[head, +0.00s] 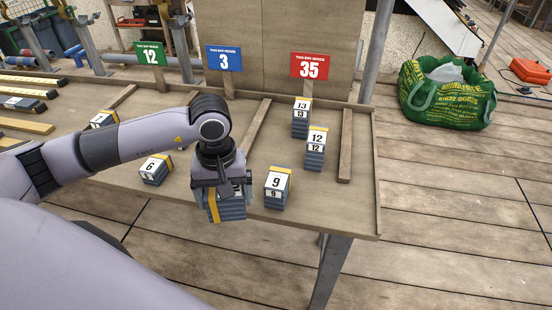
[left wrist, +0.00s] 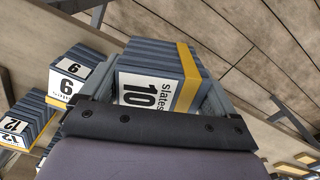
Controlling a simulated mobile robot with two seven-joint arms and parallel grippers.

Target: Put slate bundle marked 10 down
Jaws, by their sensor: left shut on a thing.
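The slate bundle marked 10 (left wrist: 138,95) is a grey stack with a yellow band and a white label, filling the middle of the left wrist view. In the head view the same bundle (head: 232,210) hangs below my left gripper (head: 220,188) at the table's front edge. My left gripper is shut on it, with a finger on either side. Its label is mostly hidden in the head view. I cannot tell whether its underside touches the table (head: 335,212). My right gripper is in neither view.
Bundle 9 (head: 276,190) stands close right of the held one, bundle 6 (head: 155,170) to the left. Bundles 12 (head: 315,150) and 13 (head: 301,122) stand farther back. Wooden battens (head: 345,145) divide the table. Green (head: 151,54), blue (head: 224,59) and red (head: 309,66) number signs line the back.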

